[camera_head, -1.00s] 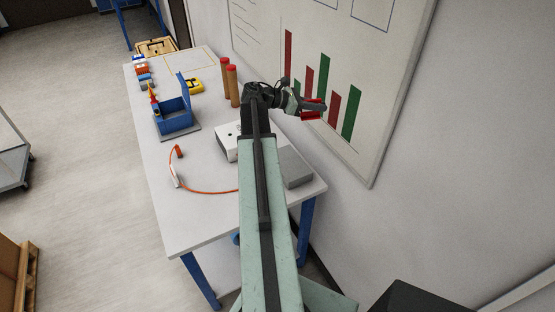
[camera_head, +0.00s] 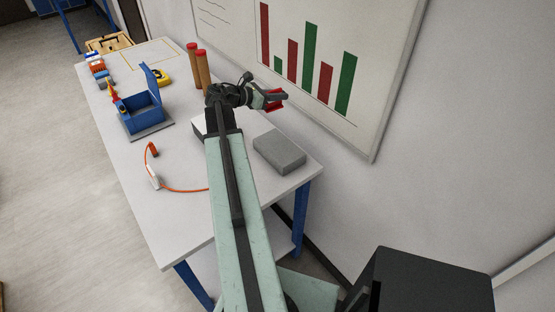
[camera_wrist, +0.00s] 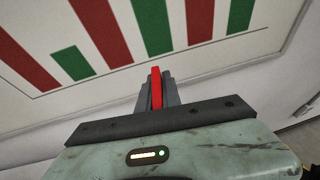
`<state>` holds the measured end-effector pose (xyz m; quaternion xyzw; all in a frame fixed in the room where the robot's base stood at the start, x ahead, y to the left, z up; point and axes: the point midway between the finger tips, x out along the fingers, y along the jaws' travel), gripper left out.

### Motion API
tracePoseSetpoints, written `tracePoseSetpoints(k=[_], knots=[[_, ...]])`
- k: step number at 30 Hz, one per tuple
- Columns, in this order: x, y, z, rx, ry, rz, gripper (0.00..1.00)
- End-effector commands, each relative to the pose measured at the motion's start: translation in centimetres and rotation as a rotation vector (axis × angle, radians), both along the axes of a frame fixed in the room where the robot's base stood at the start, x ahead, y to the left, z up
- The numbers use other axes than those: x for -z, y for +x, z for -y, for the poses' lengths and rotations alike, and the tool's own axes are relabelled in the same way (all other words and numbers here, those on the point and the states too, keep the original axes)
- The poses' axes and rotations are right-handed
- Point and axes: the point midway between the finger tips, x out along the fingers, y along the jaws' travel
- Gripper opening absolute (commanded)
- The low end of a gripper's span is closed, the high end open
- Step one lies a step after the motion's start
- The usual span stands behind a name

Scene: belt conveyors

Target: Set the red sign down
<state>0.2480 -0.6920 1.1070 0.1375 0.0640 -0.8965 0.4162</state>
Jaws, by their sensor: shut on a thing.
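The red sign (camera_wrist: 156,88) is a thin red piece seen edge-on between the two grey fingers in the wrist view. In the head view the red sign (camera_head: 273,106) shows at the end of my arm, partly hidden by the fingers. My gripper (camera_head: 276,97) is shut on it and holds it above the right part of the table, near the wall. The gripper also shows in the wrist view (camera_wrist: 156,92), facing the wall chart.
A white table (camera_head: 190,222) holds a grey block (camera_head: 280,151), an orange cable (camera_head: 183,190), an open blue box (camera_head: 142,113) and two brown cylinders with red tops (camera_head: 202,72). A chart board (camera_head: 310,60) hangs behind.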

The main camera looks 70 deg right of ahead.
Motion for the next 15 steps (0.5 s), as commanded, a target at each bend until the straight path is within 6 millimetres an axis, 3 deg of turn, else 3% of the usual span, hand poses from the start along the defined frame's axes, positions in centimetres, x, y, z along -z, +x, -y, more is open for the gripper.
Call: tracePoseSetpoints(k=[1,3,6,12,15], knots=[[3.5,0.0,-0.2,-0.031,-0.001,0.000,0.00],[4.9,0.3,-0.1,-0.072,-0.002,-0.001,0.00],[5.9,0.6,0.1,-0.110,-0.003,-0.001,0.00],[5.9,0.8,0.2,-0.127,-0.004,-0.002,0.00],[7.1,0.8,0.2,-0.127,-0.004,-0.002,0.00]])
